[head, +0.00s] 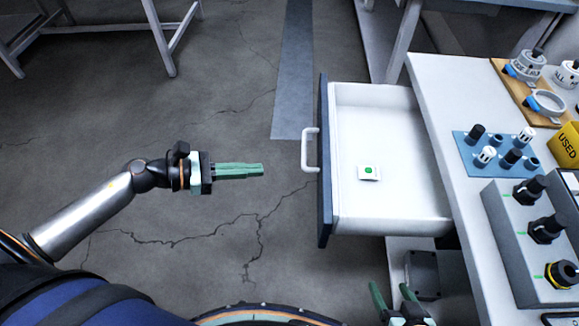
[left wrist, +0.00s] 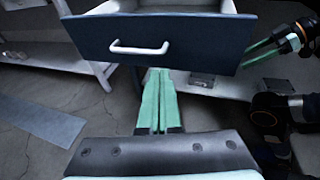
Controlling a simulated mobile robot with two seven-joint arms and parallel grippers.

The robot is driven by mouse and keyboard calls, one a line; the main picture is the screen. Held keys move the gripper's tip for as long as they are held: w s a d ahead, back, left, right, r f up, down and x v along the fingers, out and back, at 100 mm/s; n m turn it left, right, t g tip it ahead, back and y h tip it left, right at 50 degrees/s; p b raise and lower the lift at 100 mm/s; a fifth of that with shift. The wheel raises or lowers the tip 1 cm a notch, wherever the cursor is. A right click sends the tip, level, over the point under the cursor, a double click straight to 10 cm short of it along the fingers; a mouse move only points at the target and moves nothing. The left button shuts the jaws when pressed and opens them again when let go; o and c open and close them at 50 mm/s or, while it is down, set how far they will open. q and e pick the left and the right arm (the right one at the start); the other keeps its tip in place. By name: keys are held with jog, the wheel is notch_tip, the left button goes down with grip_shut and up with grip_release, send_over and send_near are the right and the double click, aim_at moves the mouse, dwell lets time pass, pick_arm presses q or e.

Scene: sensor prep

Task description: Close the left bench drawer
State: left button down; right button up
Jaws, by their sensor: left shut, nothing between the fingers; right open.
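The bench drawer (head: 385,105) is pulled out from the bench in the head view, with white insides and a dark blue front (head: 324,165). Its white handle (head: 308,150) faces left. A small white piece with a green dot (head: 369,173) lies in the drawer. My left gripper (head: 262,170) is shut and empty, left of the handle and apart from it, its fingers pointing at the drawer front. The left wrist view shows the drawer front (left wrist: 190,40) ahead of the closed fingers (left wrist: 159,75). My right gripper (head: 393,290) is open and empty, below the drawer near the bottom edge.
The white bench top (head: 430,85) holds a blue rack (head: 480,152) with several knobs, a grey box with black knobs (head: 515,235), and a yellow "USED" bin (head: 566,145). The floor left of the drawer is clear. A white-legged table (head: 158,40) stands far left.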

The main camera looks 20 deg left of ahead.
aim_at(321, 169)
pick_arm(q)
jog(key=x, duration=0.9)
pick_arm(e)
jog(key=shift+w+d+r, duration=0.1)
jog(key=shift+w+r, duration=0.25)
jog(key=shift+w, duration=0.05)
pick_arm(q)
jog(key=shift+r, duration=0.1)
